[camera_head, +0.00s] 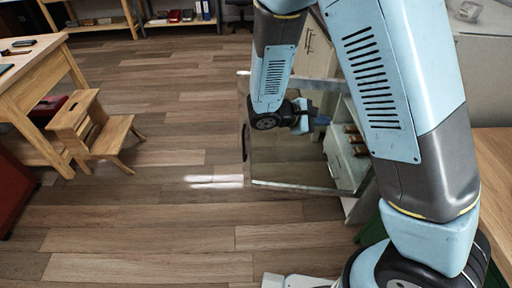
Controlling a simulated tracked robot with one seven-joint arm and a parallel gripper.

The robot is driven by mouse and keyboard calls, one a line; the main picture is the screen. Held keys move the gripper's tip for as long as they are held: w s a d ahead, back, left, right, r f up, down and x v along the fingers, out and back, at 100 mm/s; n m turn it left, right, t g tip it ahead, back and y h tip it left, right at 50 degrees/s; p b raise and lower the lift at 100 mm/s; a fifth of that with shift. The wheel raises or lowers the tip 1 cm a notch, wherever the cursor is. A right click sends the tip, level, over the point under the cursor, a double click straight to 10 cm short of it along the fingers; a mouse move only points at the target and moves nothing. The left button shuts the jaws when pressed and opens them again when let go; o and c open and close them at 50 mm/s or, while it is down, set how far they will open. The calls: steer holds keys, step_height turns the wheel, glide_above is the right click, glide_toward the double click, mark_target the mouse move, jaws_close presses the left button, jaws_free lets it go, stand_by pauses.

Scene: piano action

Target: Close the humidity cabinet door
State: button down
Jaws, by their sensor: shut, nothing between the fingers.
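The humidity cabinet door (290,186) is a clear pane with a thin grey frame, swung open to the left of the cabinet. A dark handle (245,142) shows on its left edge. The pale humidity cabinet (345,165) stands behind my arm, with brown wooden pieces on its shelves; my arm hides much of it. My gripper (317,121) is shut and empty, in front of or beside the upper part of the door in the picture. I cannot tell whether it touches the pane.
A wooden step stool (90,130) and a workbench (35,62) stand at the left. A wooden shelf unit (180,22) is at the back. A wooden worktop (495,160) is at the right. The plank floor (180,130) left of the door is clear.

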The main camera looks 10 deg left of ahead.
steer(key=a+f+n+t+y, duration=0.3)
steer(key=a+f+n+t, duration=0.5)
steer(key=a+f+n, duration=0.3)
steer(key=n+t+y, duration=0.4)
steer(key=n+y, duration=0.5)
glide_toward(257, 141)
steer(key=w, duration=0.6)
steer(key=shift+w+r, duration=0.1)
steer(key=shift+w, duration=0.3)
